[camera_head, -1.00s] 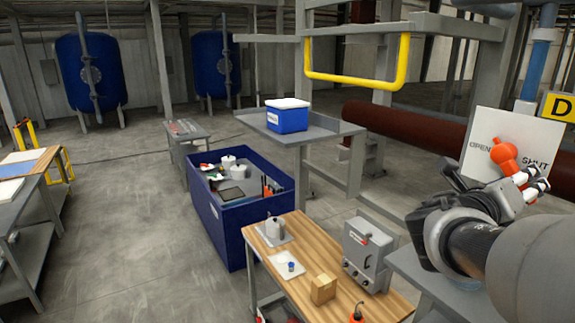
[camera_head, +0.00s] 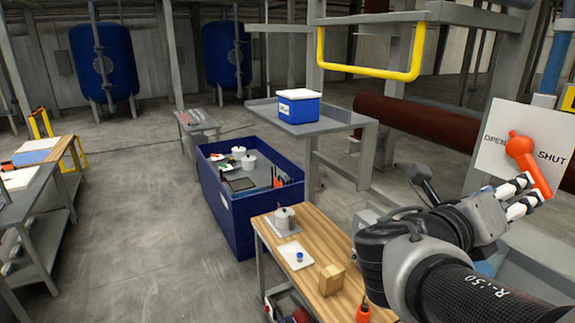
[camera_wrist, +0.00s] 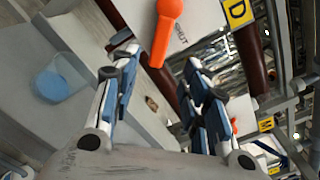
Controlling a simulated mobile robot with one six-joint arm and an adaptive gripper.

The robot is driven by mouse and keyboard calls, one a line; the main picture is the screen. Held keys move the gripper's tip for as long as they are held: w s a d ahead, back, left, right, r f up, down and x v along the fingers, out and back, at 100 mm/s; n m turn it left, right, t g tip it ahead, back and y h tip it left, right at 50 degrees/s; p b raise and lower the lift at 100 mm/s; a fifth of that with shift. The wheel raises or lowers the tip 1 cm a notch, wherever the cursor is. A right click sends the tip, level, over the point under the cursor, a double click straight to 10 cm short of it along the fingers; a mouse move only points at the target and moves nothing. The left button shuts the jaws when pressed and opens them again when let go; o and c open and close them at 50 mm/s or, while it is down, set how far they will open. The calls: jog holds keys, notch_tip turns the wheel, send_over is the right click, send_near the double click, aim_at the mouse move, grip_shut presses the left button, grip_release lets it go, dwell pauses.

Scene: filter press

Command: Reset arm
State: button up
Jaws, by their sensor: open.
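My gripper (camera_head: 536,192) is at the right, with its white-tipped fingers beside the lower end of an orange lever handle (camera_head: 522,148). The handle is mounted on a white plate (camera_head: 497,120) marked OPEN on the left and SHUT on the right. It points down and to the right, just below the word SHUT. In the wrist view the gripper's fingers (camera_wrist: 160,68) are spread apart, and the handle's end (camera_wrist: 160,45) shows in the gap between them. I cannot tell whether either finger touches it.
A wooden-topped table (camera_head: 310,265) with a pot, a small box and other items stands below and left of my arm. Beyond it are a dark blue bin (camera_head: 228,220) and a shelf with a blue cooler (camera_head: 298,108). A yellow rail (camera_head: 370,70) hangs above. Open floor lies left.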

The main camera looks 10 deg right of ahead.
jog(key=s+a+f+m+g+y+b, duration=0.1)
jog(key=s+a+f+m+y+b, duration=0.3)
jog(key=f, duration=0.7)
jog(key=s+a+f+m+g+y+b, duration=0.1)
jog(key=s+f+m+b, duration=0.1)
jog(key=f+m+b, duration=0.65)
jog(key=s+a+f+m+g+y+b, duration=0.1)
jog(key=s+a+f+m+y+b, duration=0.2)
jog(key=f, duration=0.9)
jog(key=s+a+f+m+t+y+b, duration=0.1)
jog(key=a+f+m+y+b, duration=0.8)
jog(key=a+f+m+b, duration=0.5)
notch_tip(320, 180, down, 5)
jog(key=a+m, duration=0.1)
jog(key=a, duration=0.1)
jog(key=shift+s+a+m+t, duration=0.25)
jog(key=shift+a+m+t, duration=0.05)
jog(key=shift+a+m, duration=0.05)
jog(key=shift+d, duration=0.1)
jog(key=shift+c, duration=1)
jog(key=shift+d, duration=0.1)
